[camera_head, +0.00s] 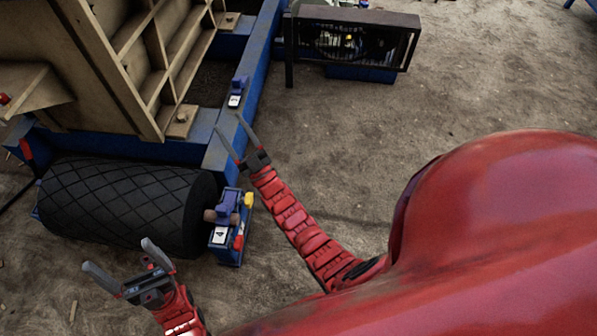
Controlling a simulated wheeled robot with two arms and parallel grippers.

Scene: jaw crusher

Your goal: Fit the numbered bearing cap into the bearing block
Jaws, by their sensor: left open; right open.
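A purple piece with a white label (237,88), which looks like the bearing cap, rests on the blue frame beam; its number is too small to read. At the right end of the black roller (120,205), a blue bearing block (229,255) carries a purple part (229,201), a white label with a dark mark, and yellow and red pieces. My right gripper (228,123) is open and empty, its fingertips just in front of the labelled piece in the picture, apparently apart from it. My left gripper (119,254) is open and empty in front of the roller.
A tan ribbed machine body (95,60) stands on the blue frame (215,150) at the upper left. A dark guarded box (352,40) stands at the top. My red body fills the lower right. Sandy ground right of the frame is clear.

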